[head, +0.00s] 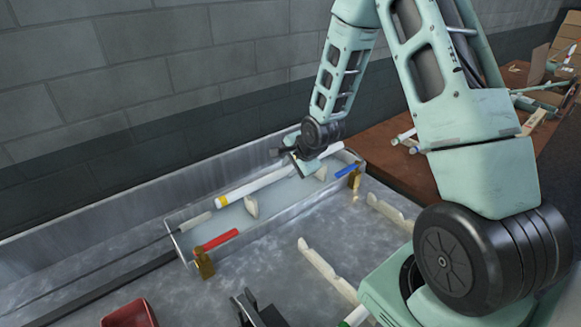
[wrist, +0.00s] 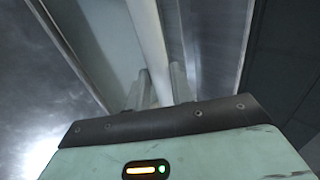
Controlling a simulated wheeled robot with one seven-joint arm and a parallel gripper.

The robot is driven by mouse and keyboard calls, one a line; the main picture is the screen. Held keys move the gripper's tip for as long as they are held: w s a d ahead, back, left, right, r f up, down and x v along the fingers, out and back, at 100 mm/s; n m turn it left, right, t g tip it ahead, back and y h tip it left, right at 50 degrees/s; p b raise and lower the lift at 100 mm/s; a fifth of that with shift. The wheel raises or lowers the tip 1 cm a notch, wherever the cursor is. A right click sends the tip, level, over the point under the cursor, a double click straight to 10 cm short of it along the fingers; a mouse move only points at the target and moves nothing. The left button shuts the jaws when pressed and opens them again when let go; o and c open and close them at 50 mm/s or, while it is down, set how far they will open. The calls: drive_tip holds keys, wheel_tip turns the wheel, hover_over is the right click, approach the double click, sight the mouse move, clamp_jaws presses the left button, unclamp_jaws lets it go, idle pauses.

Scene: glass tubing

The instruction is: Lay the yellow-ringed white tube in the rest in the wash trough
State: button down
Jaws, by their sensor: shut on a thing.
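The white tube (head: 265,181) with a yellow ring near its left end spans lengthwise over the wash trough (head: 287,204). My gripper (head: 302,165) is shut on it, right of its middle. In the wrist view the tube (wrist: 149,38) runs between the two fingers of the gripper (wrist: 158,82). The rest shows as two cream supports in the trough, a left one (head: 251,206) and a right one (head: 321,173). The tube appears just above and behind them; I cannot tell whether it touches. My gripper hides part of the tube.
A grey wall stands behind. Cream racks (head: 328,268) stand on the bench in front. A red bin (head: 130,315) is front left.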

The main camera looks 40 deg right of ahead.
drive_tip(key=shift+f+b, duration=0.3)
drive_tip(key=shift+f, duration=0.15)
drive_tip(key=shift+f, duration=0.15)
drive_tip(key=c, duration=1.2)
unclamp_jaws()
drive_tip(key=shift+c, duration=0.2)
